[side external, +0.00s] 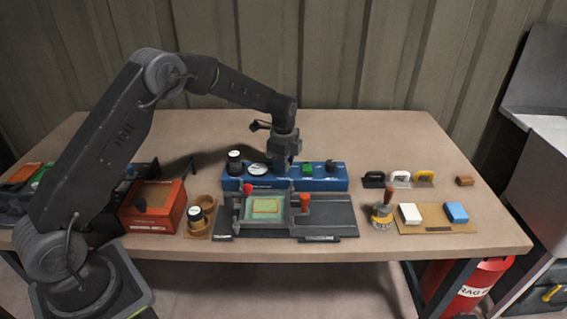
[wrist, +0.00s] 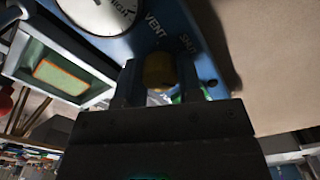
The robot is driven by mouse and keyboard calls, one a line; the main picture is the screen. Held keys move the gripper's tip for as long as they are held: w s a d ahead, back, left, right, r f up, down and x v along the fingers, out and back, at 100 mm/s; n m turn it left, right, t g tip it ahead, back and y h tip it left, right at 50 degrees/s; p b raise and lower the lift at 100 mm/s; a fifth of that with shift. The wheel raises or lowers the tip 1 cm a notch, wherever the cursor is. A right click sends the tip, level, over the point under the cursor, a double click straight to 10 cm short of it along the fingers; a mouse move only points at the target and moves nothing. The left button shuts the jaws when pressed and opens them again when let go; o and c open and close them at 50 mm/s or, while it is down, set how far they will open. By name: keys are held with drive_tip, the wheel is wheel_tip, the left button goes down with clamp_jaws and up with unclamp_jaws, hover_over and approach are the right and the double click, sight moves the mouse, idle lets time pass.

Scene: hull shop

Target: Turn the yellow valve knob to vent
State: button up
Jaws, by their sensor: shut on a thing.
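The yellow valve knob (wrist: 159,70) shows in the wrist view between the two fingers of my gripper (wrist: 160,82), which is shut on it. The knob sits on the blue panel box (side external: 330,184), close to the printed words VENT and SHUT. The exact direction the knob points cannot be told. In the side external view my gripper (side external: 281,170) comes down from above onto the blue box and hides the knob. A round white dial gauge (wrist: 103,12) is on the box beside the knob; it also shows in the side external view (side external: 258,169).
A black knob (side external: 235,158) and a green button (side external: 307,169) are on the blue box. In front is a clamp fixture (side external: 335,214) with red handles. An orange box (side external: 152,206) stands left; white (side external: 410,213) and blue (side external: 456,212) blocks lie right. The back of the table is clear.

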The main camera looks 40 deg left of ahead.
drive_tip(key=n, duration=1.7)
drive_tip(key=shift+n, duration=0.4)
drive_tip(key=n, duration=0.5)
idle(0.3)
drive_tip(key=o, duration=0.9)
drive_tip(key=shift+r, duration=0.15)
wheel_tip(320, 180, up, 14)
drive_tip(key=shift+f, duration=0.2)
